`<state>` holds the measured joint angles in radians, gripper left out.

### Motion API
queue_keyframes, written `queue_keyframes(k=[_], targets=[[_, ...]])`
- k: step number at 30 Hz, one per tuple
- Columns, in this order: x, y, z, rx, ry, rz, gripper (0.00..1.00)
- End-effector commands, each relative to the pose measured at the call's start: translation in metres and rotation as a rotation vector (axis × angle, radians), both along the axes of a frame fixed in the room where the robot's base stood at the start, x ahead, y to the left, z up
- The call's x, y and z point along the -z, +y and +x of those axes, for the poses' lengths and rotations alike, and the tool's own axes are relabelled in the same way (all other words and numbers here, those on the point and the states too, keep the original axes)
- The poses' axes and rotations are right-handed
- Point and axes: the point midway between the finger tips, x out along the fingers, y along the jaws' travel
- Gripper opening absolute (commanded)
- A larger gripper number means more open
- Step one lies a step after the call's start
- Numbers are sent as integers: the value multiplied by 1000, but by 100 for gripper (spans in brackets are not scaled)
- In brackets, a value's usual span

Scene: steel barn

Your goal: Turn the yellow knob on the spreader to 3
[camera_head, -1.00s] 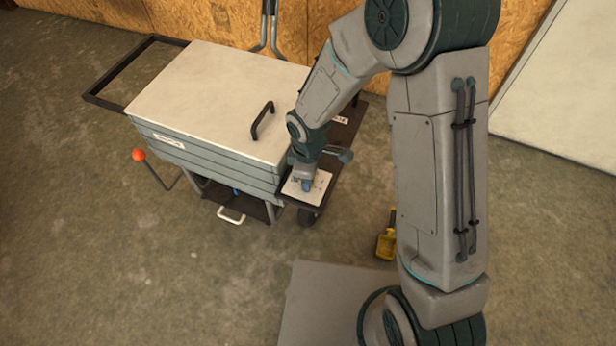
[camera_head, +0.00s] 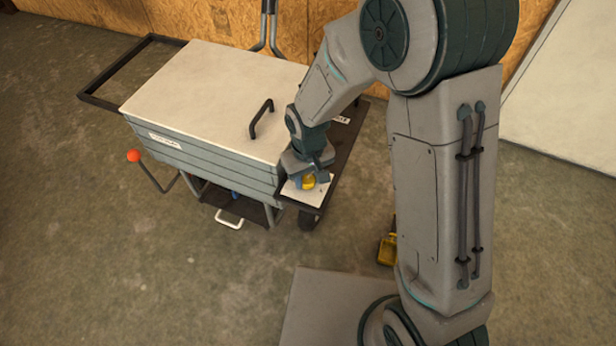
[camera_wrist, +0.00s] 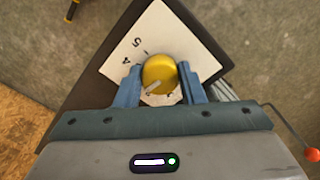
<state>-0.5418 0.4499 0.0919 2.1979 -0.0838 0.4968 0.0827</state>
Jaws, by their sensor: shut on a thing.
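The spreader (camera_head: 205,165) is a grey box with a white lid and a black handle. The yellow knob (camera_wrist: 159,72) sits on a white dial plate (camera_wrist: 131,48) with printed numbers; 5 and 4 are readable, and the rest is partly hidden. The knob also shows in the head view (camera_head: 308,182). My gripper (camera_wrist: 159,88) is shut on the knob, one blue finger on each side. A pale pointer line on the knob points toward the lower left of the wrist view, at the plate's near part; the number there is hidden or too small to tell.
An orange ball on a lever (camera_head: 134,156) sticks out at the spreader's left. A yellow object (camera_head: 387,250) lies on the floor beside my arm. A wooden wall (camera_head: 180,18) stands behind. The floor at left is clear.

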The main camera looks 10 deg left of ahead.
Motion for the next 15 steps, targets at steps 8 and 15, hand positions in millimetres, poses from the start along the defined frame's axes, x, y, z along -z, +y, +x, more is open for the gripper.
queue_keyframes(k=[8,15], targets=[[0,1,0,145,-1,1,13],[0,1,0,198,0,0,13]])
